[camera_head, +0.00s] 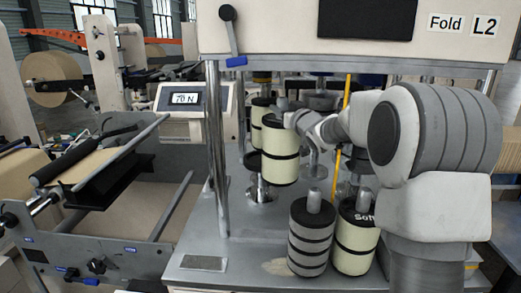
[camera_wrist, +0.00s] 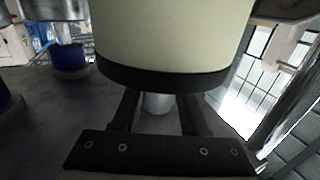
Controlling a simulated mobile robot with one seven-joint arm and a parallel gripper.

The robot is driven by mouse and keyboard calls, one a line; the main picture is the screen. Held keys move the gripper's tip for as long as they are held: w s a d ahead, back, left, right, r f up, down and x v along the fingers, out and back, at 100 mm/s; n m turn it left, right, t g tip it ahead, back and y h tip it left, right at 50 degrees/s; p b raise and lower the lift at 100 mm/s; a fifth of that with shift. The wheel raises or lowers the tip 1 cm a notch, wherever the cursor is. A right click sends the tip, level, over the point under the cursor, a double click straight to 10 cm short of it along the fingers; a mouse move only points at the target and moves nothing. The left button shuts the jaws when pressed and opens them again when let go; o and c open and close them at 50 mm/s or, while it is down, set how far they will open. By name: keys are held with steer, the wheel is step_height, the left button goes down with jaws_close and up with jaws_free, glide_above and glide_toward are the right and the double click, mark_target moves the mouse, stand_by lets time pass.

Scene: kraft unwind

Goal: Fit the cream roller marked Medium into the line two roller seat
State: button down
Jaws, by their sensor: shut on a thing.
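A cream roller (camera_head: 281,168) with black end bands hangs upright under the machine head in the head view. It also fills the top of the wrist view (camera_wrist: 172,38), where its black band faces my gripper. My gripper (camera_wrist: 157,108) is shut on this roller's grey end stem, between two dark fingers. In the head view the gripper (camera_head: 291,117) is at the roller's top, partly hidden by my wrist. No marking shows on the held roller. A metal post with a round base (camera_head: 261,190) stands just left of and below it; I cannot tell whether they touch.
A grey banded roller (camera_head: 309,240) and a cream roller marked "Soft" (camera_head: 357,238) stand at the deck's front. Another cream roller (camera_head: 261,120) is behind the held one. A chrome column (camera_head: 216,150) rises to the left, and a yellow rod (camera_head: 341,135) to the right. The front-left deck is clear.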

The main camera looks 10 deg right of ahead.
steer(key=shift+w+a+f+p, duration=0.15)
steer(key=shift+w+a+p, duration=0.75)
steer(key=shift+w, duration=2)
steer(key=shift+w+a+f+p, duration=0.15)
steer(key=shift+w+a+p, duration=0.15)
steer(key=shift+w+p, duration=1.95)
steer(key=shift+w+a+f+p, duration=0.15)
steer(key=shift+w+a+p, duration=0.4)
steer(key=shift+w, duration=3.05)
steer(key=shift+f, duration=0.2)
steer(key=shift+c, duration=2.2)
jaws_free()
steer(key=shift+f, duration=0.2)
